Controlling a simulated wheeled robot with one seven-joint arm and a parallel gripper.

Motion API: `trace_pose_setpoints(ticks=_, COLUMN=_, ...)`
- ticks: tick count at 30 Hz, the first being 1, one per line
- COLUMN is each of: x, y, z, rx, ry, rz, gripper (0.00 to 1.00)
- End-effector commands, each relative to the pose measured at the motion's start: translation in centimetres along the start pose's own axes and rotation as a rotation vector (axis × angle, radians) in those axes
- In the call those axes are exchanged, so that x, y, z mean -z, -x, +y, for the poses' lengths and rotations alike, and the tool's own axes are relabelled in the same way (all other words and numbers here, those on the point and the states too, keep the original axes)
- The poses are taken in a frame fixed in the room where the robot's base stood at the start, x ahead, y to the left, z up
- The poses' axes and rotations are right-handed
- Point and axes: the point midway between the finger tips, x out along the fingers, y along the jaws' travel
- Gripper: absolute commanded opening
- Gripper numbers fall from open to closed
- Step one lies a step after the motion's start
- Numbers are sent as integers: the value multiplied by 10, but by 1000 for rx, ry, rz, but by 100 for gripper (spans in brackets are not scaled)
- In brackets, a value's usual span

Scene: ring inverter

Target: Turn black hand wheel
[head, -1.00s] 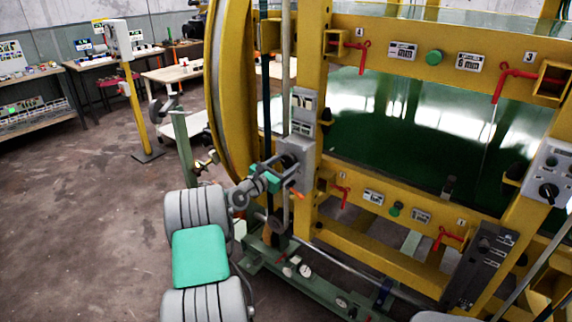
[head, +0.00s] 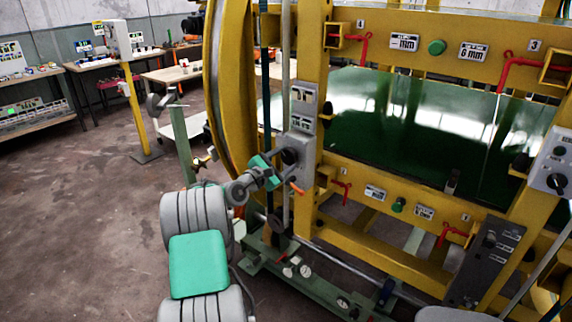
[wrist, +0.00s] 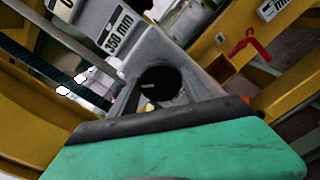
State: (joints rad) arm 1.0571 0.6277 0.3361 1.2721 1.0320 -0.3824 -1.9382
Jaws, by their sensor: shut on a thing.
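The black hand wheel (wrist: 158,84) is a round dark knob with a small white mark, on the front of a grey box. In the head view the knob (head: 290,156) shows on the grey box (head: 300,142) on the yellow frame post. My gripper (wrist: 163,92) is shut on the knob, with one grey finger on each side of it in the wrist view. In the head view my gripper (head: 282,168) is small and its fingertips are partly hidden, close against the box.
The big yellow ring (head: 228,100) stands left of the post. Red handles (head: 364,48) and a green button (head: 436,47) are on the yellow beams to the right. A green base rail (head: 310,290) runs low in front. Open floor (head: 90,220) lies to the left.

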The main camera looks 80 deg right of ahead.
Motion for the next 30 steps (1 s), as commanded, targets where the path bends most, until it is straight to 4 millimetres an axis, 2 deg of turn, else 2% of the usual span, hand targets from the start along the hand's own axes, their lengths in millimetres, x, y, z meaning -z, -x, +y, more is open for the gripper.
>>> trace_pose_setpoints(ticks=30, x=4, y=0, z=-5, rx=1, ry=-964, rz=-1, gripper=15)
